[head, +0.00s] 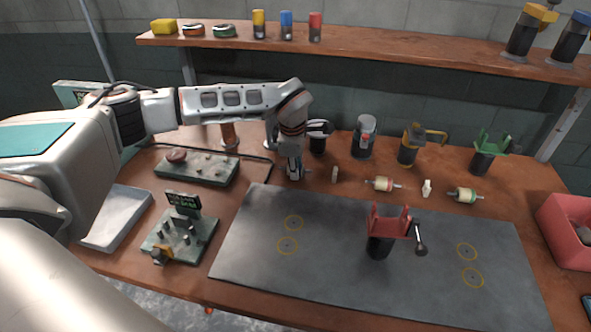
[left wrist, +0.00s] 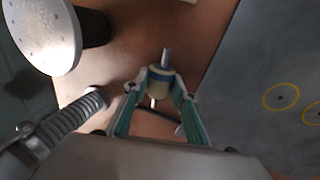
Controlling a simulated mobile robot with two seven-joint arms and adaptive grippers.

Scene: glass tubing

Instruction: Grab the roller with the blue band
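The roller with the blue band (left wrist: 160,78) is cream, with a metal axle showing at both ends. It sits between the fingertips of my left gripper (left wrist: 158,84) in the left wrist view. The fingers converge and appear to touch its sides, so the gripper looks shut on it. In the head view my left gripper (head: 293,172) points down at the wooden table behind the grey mat, and its fingers largely hide the roller. I cannot tell whether the roller is clear of the table. My right gripper is not in view.
A red-banded roller (head: 382,184) and a green-banded roller (head: 465,195) lie to the right. Small white blocks (head: 427,187) stand near them. A red holder (head: 388,225) stands on the grey mat (head: 330,270). Canisters (head: 364,138) stand behind; a green switch board (head: 197,168) is left.

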